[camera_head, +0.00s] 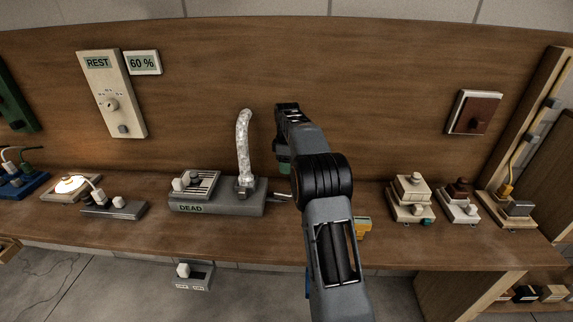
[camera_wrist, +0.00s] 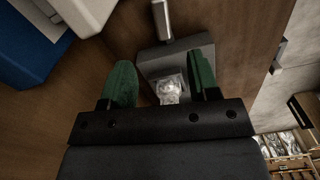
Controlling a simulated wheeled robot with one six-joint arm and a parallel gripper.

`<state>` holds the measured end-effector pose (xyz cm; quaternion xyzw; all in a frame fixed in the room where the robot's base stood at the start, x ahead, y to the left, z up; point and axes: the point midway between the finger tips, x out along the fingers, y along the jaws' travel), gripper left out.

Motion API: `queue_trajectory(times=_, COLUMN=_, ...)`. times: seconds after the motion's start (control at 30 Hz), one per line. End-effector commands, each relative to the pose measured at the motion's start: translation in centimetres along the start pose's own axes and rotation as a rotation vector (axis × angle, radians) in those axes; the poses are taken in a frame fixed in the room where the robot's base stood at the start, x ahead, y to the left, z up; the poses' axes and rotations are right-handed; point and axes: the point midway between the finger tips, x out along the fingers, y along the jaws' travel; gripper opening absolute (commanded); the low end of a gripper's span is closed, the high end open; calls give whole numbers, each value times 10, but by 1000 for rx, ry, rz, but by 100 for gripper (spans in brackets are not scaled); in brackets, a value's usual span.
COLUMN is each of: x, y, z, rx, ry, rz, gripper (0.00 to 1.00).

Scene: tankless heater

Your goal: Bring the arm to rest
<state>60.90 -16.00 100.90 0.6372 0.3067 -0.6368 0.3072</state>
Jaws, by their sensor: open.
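My arm rises from the bottom middle of the head view, and my gripper (camera_head: 284,161) hangs at its far end, mostly hidden by the arm, in front of the wooden back panel (camera_head: 380,95). In the wrist view my gripper (camera_wrist: 162,76) shows two green fingers wide apart. A grey block (camera_wrist: 178,54) with a pale, shiny fitting (camera_wrist: 170,90) shows beyond and between them. Nothing appears held. I cannot tell how far the fingers are from the block.
A grey unit marked DEAD (camera_head: 225,207) with an upright silvery hose (camera_head: 243,145) stands left of my gripper. A yellow item (camera_head: 363,228) is partly hidden by my arm. Stacked blocks (camera_head: 411,197) stand at right. A REST panel (camera_head: 112,95) hangs at left.

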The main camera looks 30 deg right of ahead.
Motion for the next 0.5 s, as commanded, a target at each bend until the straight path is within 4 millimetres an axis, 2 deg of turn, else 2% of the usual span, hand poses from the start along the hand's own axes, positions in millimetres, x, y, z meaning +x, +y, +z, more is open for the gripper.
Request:
queue_trajectory(times=0.27, x=0, y=0, z=0, rx=14, ry=0, rz=0, gripper=55)
queue_trajectory(times=0.4, x=2, y=4, z=-2, rx=133, ry=11, rz=23, gripper=55)
queue_trajectory(times=0.47, x=18, y=1, z=0, rx=225, ry=6, rz=11, gripper=55)
queue_trajectory(times=0.5, x=34, y=-6, z=2, rx=300, ry=-5, rz=-9, gripper=55)
